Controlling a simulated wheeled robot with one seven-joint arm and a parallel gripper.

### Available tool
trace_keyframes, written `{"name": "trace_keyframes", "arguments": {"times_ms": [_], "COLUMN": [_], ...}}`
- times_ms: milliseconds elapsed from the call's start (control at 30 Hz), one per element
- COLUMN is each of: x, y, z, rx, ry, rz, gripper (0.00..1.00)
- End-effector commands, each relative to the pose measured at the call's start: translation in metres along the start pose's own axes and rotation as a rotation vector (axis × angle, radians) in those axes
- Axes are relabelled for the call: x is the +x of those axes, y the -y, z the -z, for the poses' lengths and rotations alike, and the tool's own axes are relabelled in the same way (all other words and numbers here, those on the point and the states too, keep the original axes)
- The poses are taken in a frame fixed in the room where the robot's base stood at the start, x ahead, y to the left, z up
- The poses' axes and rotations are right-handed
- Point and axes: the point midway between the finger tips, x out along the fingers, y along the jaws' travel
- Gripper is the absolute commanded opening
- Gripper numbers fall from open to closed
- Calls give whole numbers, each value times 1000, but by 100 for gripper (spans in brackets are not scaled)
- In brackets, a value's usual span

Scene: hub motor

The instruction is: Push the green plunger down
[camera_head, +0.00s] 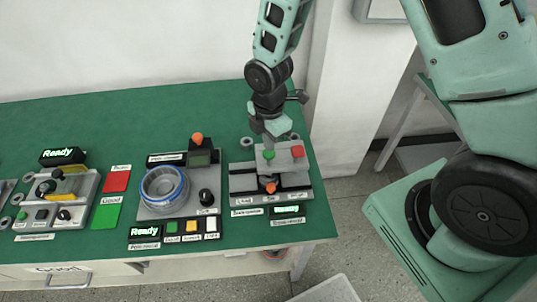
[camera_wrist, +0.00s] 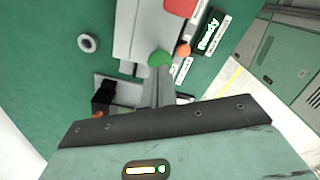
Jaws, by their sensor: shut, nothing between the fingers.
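The green plunger (camera_head: 268,155) stands on the grey block of the right-hand station, left of a red plunger (camera_head: 297,151). My gripper (camera_head: 269,141) is shut and empty, pointing down directly over the green plunger. In the wrist view the green plunger (camera_wrist: 160,58) shows right at the tips of my shut fingers (camera_wrist: 157,75). Whether the fingertips touch it or hover just above cannot be told. Part of the red plunger (camera_wrist: 180,7) shows at the top edge of the wrist view.
An orange knob (camera_head: 270,188) sits at the station's front. To the left stand a station with a blue-ringed hub (camera_head: 165,189), another orange knob (camera_head: 197,139), and red and green pads. Loose grey rings lie on the green table (camera_head: 60,112) beside the station.

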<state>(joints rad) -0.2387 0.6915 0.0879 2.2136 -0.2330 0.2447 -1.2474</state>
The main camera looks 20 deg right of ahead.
Motion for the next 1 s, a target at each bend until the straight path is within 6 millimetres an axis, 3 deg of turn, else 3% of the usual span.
{"name": "trace_keyframes", "arguments": {"times_ms": [433, 1000], "x": [2, 18], "y": [0, 0], "z": [0, 0], "rx": [0, -1], "ry": [0, 0], "rz": [0, 0], "gripper": [0, 0]}}
